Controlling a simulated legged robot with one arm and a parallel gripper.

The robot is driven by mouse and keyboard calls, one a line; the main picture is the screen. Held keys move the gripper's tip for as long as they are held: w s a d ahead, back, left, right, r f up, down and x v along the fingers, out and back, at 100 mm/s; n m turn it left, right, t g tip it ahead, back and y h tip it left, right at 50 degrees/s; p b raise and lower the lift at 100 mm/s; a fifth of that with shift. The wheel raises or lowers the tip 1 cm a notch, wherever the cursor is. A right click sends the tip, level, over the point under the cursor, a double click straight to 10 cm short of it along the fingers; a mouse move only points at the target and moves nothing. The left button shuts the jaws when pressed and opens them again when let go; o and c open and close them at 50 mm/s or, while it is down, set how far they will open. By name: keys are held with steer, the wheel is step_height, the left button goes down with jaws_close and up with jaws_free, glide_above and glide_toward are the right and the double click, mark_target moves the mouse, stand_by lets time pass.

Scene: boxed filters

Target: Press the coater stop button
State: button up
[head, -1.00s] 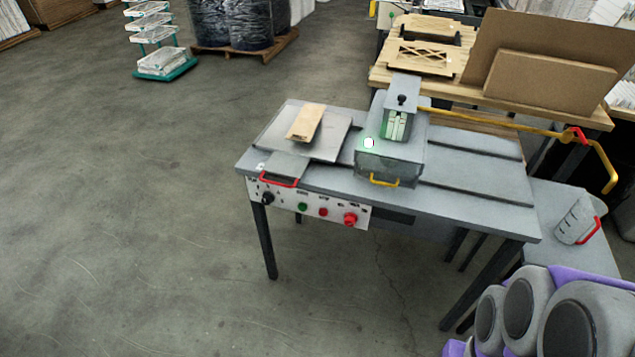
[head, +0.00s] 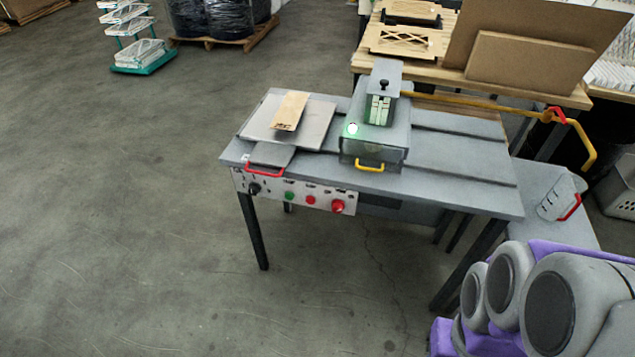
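The coater is a grey table-like machine (head: 455,168) on dark legs. Its white control panel (head: 270,197) on the front left edge carries a black knob (head: 254,188), a green button (head: 289,196), a small red button (head: 311,199) and a larger red button (head: 338,206). The panel's labels are too small to read. A grey box unit (head: 376,140) with a yellow handle stands on top, with a lit green lamp (head: 352,129). My grey and purple arm links fill the lower right. My gripper is not in view.
A wooden piece (head: 290,111) lies on a metal plate (head: 262,133) on the coater. A yellow bar (head: 480,102) runs out to the right. A side table (head: 530,195) stands at right, near my arm. The floor (head: 130,220) left and in front is clear.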

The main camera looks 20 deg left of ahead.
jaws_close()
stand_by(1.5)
